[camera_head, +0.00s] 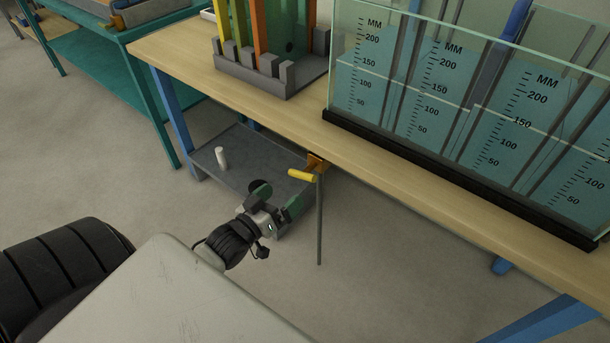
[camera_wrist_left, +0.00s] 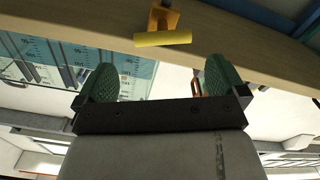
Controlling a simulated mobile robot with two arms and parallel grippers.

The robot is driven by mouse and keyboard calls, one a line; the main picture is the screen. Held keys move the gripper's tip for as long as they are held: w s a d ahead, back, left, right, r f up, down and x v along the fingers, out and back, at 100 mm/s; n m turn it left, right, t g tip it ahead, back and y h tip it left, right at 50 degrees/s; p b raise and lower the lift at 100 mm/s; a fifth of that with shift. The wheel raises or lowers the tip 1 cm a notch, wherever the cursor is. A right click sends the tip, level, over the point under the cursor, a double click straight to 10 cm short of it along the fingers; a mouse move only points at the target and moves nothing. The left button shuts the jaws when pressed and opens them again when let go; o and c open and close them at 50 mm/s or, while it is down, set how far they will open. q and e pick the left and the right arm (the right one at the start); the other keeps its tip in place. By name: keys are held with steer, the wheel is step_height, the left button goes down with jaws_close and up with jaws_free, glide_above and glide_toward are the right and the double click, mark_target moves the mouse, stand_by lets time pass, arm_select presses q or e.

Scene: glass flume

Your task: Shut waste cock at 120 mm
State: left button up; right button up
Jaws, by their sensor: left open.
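The waste cock has a yellow lever handle (camera_head: 302,175) on an orange mount (camera_head: 317,162) at the bench's front edge. The lever lies roughly level, across the grey pipe (camera_head: 319,225) hanging down from it. My left gripper (camera_head: 277,197) is open and empty, below and left of the handle. In the left wrist view, the handle (camera_wrist_left: 162,39) shows beyond the gap between the green fingertips (camera_wrist_left: 160,72), apart from them. The glass flume (camera_head: 480,75) has several mm scales; a pale line crosses near the 150 marks, too fine to read exactly. My right gripper is not in view.
The wooden bench top (camera_head: 195,72) overhangs a low grey shelf (camera_head: 205,160) bearing a white cylinder (camera_head: 221,158). A grey rack (camera_head: 262,78) with coloured boards stands left of the flume. A teal table (camera_head: 105,65) stands at upper left. Floor in front is clear.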

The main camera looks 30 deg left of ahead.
mark_target(307, 169)
arm_select(q)
steer(key=w, duration=0.7)
steer(key=w+b, duration=0.1)
steer(key=w, duration=0.2)
steer(key=shift+w+d, duration=0.3)
steer(key=shift+w, duration=0.05)
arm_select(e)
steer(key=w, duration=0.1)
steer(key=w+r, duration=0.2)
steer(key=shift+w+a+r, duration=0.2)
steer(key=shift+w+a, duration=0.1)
arm_select(q)
steer(key=shift+c, duration=0.3)
steer(key=c, duration=0.7)
steer(key=m+p, duration=0.2)
steer(key=m, duration=0.2)
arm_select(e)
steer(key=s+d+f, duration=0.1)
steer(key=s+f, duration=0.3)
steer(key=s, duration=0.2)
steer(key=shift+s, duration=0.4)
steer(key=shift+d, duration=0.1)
arm_select(q)
steer(key=o, duration=0.8)
steer(key=shift+c, duration=0.2)
